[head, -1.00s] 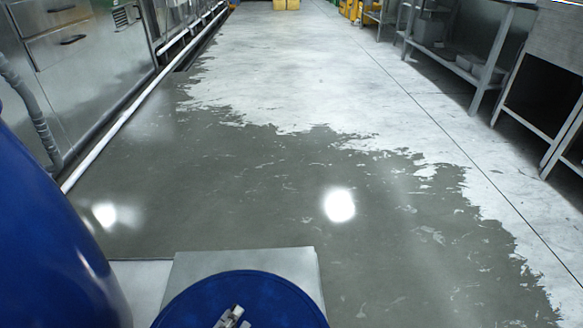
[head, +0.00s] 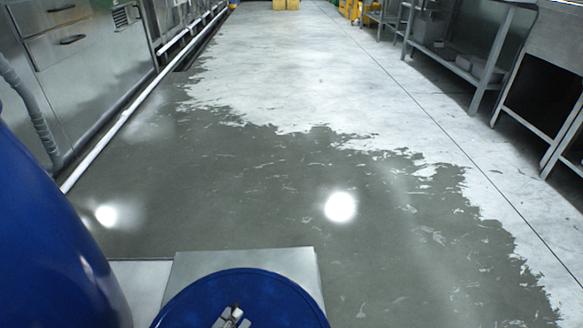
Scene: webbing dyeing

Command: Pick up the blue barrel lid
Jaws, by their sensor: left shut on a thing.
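The round blue barrel lid (head: 265,293) is at the bottom centre of the head view, its lower part cut off by the frame edge. It lies over a pale grey flat surface (head: 300,262); I cannot tell whether it touches it. My left gripper (head: 236,311) is at the lid's middle, shut on the lid. Only the metal fingertip end of the gripper shows, and the lid's grasped part is hidden by it. My right gripper is not in view.
A large blue barrel (head: 50,240) stands close at the left edge. Steel cabinets (head: 85,80) and a white pipe (head: 140,105) run along the left. Steel tables (head: 480,60) stand at the right. The floor (head: 250,190) ahead is clear, with a worn grey coating.

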